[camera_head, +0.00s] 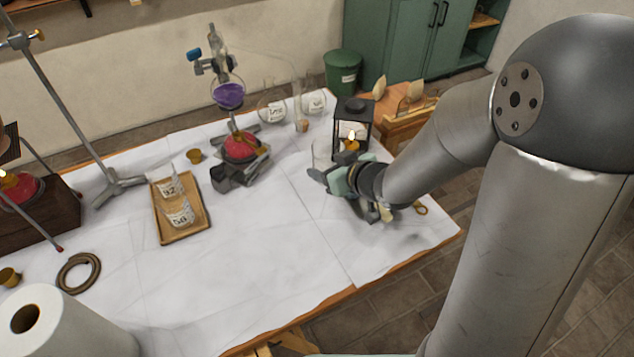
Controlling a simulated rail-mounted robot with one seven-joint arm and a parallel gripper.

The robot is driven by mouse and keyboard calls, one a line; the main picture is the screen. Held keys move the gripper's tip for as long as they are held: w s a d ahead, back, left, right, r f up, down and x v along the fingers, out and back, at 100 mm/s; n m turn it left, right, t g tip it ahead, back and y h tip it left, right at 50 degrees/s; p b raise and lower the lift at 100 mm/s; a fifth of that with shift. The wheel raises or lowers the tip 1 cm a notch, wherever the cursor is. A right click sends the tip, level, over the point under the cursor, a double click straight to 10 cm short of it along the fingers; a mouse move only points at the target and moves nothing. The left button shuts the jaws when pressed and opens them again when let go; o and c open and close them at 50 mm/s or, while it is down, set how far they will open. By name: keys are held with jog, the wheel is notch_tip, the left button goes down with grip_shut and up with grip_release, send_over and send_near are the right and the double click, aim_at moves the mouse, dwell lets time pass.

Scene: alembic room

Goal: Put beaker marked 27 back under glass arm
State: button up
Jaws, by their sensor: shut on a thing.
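My gripper (328,178) is at the right part of the table, shut on a clear glass beaker (320,153). The beaker is partly hidden by the fingers, and I cannot read a number on it. The glass arm (296,88) slopes down to the right from the top of the alembic (229,95), which holds purple liquid above a red flask (240,147). The arm's lower end is near a small brown piece (302,126), behind my gripper. Two labelled glass vessels stand near the arm, one to its left (271,108) and one to its right (314,102); their labels are too small to read.
A black lantern (354,108) with a lit flame stands just behind my gripper. A wooden tray (162,226) holds two labelled beakers (170,186) (180,214). A metal stand (118,188), a hose ring (78,272) and a paper roll (70,325) are at left. The table's front middle is clear.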

jog(key=shift+w+a+f, duration=0.15)
jog(key=shift+f, duration=0.15)
jog(key=w+a+f, duration=0.1)
jog(key=w+f, duration=0.2)
jog(key=w, duration=0.1)
jog(key=w+a+f, duration=0.1)
jog(key=w+f, duration=0.2)
jog(key=w, duration=0.1)
jog(key=w+a+f, duration=0.1)
jog(key=w+f, duration=0.2)
jog(key=w, duration=0.1)
jog(key=shift+w+a, duration=0.25)
jog(key=shift+a, duration=0.05)
jog(key=f, duration=0.3)
jog(key=shift+w+f+p, duration=0.2)
jog(key=shift+f+p, duration=0.1)
jog(key=shift+f, duration=0.05)
